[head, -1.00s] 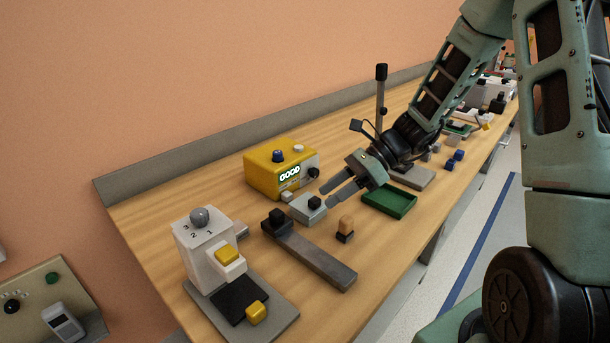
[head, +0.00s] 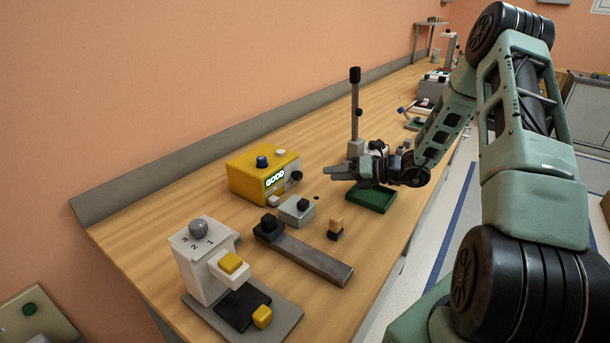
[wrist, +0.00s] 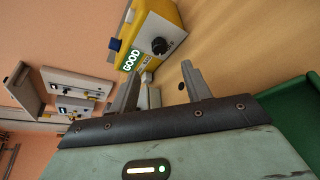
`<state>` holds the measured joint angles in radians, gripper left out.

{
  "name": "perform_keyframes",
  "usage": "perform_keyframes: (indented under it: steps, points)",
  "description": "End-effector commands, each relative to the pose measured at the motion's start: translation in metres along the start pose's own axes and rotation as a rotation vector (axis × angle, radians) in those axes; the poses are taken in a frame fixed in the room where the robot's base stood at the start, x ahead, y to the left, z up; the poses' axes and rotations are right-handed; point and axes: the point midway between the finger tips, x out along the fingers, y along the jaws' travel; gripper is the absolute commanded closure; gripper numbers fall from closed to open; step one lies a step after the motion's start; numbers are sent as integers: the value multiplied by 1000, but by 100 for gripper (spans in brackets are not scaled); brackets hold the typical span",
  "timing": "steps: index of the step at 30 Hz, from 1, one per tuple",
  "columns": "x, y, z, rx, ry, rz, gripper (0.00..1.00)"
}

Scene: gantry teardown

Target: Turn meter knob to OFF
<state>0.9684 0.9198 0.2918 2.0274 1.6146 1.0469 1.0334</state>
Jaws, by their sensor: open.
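The yellow meter (head: 262,174) stands on the bench and its lit display (head: 275,179) reads GOOD. A black knob (head: 296,176) is on its front face, right of the display. A blue knob (head: 262,161) and a white button sit on its top. In the wrist view the meter (wrist: 152,25) is beyond the fingers, with the black knob (wrist: 159,46) in plain sight; its pointer setting is too small to read. My gripper (head: 328,172) is open and empty, to the right of the meter and apart from it. Its two fingers also show in the wrist view (wrist: 160,90).
A green tray (head: 371,199) lies below my gripper. A grey box with a black button (head: 297,210), a small wooden-topped peg (head: 336,227) and a dark bar (head: 310,260) are nearer. A white device with a numbered dial (head: 202,255) stands at front left. A tall post (head: 355,110) rises behind.

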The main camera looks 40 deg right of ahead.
Motion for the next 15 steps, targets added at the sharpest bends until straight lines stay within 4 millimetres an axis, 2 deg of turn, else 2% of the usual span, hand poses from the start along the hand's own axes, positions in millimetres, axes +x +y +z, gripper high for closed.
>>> perform_keyframes:
  steps: [6,12,15]
  points:
    - [47,2,0,-1,3,3,52]
    - [79,1,0,-2,2,2,52]
    - [89,1,0,-1,2,1,52]
